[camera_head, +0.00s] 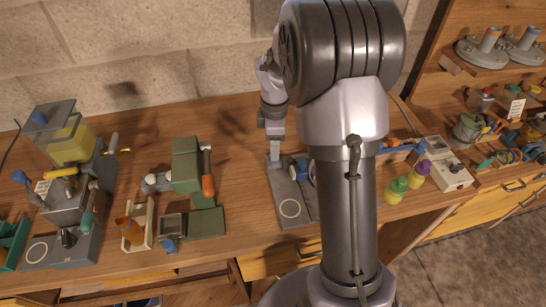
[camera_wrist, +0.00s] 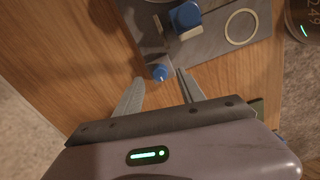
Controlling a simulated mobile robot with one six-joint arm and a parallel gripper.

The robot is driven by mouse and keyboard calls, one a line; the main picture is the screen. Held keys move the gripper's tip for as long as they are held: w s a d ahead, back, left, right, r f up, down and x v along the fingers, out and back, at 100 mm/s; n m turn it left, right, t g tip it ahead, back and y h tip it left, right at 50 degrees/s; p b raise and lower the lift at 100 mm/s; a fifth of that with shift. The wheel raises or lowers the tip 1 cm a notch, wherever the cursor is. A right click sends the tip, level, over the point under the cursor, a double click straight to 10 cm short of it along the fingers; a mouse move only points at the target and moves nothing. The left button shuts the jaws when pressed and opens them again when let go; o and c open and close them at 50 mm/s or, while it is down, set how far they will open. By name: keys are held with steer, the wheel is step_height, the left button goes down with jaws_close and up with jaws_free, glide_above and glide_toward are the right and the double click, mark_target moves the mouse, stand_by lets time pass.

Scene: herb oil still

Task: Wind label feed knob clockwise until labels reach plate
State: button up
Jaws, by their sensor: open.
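A grey baseplate (camera_head: 289,208) with a pale ring lies on the bench, left of my arm column; it also shows in the wrist view (camera_wrist: 212,45). A small blue knob (camera_wrist: 160,73) sits at the plate's near corner in the wrist view. A larger blue part (camera_wrist: 185,17) stands on the plate farther in; blue parts show in the head view (camera_head: 300,168), partly hidden by my arm. I cannot tell for certain which is the label feed knob. My gripper (camera_wrist: 158,88) is open and empty, its fingertips on either side of the small blue knob, with no clear contact.
A green device (camera_head: 186,165) with an orange-handled lever stands to the left, and a grey machine with a yellow vessel (camera_head: 72,145) farther left. Green and purple-capped jars (camera_head: 395,190) and a white box (camera_head: 450,172) stand right of my arm. Bare wood lies around the plate's left side.

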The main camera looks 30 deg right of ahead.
step_height(320, 180, down, 4)
steer(key=shift+w+r+b, duration=0.1)
steer(key=shift+r+b, duration=0.15)
steer(key=shift+b, duration=0.15)
jaws_close()
